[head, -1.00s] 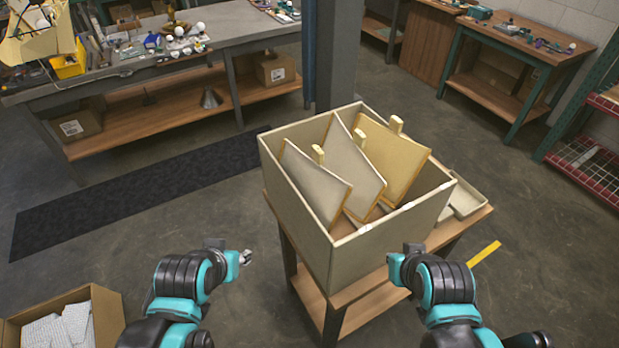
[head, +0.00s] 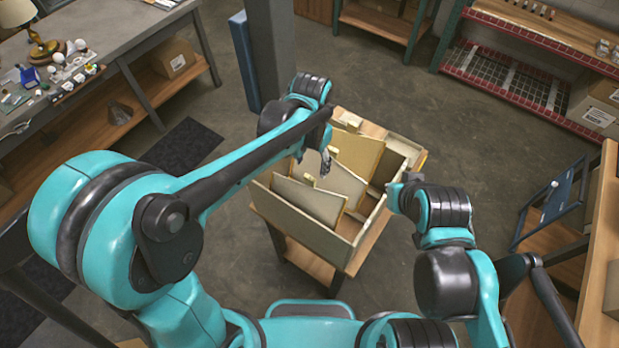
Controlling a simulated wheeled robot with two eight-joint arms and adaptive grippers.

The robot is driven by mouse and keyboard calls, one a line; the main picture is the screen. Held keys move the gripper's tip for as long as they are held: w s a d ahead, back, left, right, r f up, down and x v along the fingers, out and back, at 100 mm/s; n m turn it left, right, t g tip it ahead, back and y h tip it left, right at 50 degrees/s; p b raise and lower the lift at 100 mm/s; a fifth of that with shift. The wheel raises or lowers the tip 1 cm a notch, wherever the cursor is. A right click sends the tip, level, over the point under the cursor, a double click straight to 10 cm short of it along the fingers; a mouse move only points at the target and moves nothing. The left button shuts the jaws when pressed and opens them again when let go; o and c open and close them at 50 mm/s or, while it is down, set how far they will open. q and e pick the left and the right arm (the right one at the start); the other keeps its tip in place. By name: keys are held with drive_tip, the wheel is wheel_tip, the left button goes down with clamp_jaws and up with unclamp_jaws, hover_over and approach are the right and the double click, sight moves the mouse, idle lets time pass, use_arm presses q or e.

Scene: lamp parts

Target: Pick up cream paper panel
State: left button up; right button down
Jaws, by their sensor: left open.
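Three framed paper panels stand tilted in an open beige box. The far one, a yellowish cream panel (head: 360,155), is the most strongly coloured; the middle panel (head: 343,182) and the near panel (head: 308,201) are paler. Each has a small cream tab on its upper edge. My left gripper (head: 325,163) is open above the box, near the tabs and the middle panel's upper edge; contact cannot be made out. My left arm hides the box's far left part. My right gripper (head: 393,196) is by the box's right side, its fingers not clear.
The box (head: 302,229) stands on a small wooden table (head: 369,243). A workbench (head: 95,30) with lamp parts is at the left, a red-edged shelf (head: 510,75) at the back right. Open floor lies between.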

sight(309, 178)
use_arm(q)
drive_tip(key=shift+w+d, duration=0.1)
drive_tip(key=shift+d, duration=0.05)
drive_tip(key=f, duration=0.5)
drive_tip(key=a+f, duration=0.1)
drive_tip(key=f, duration=0.1)
drive_tip(key=shift+s+f+p, duration=0.3)
clamp_jaws()
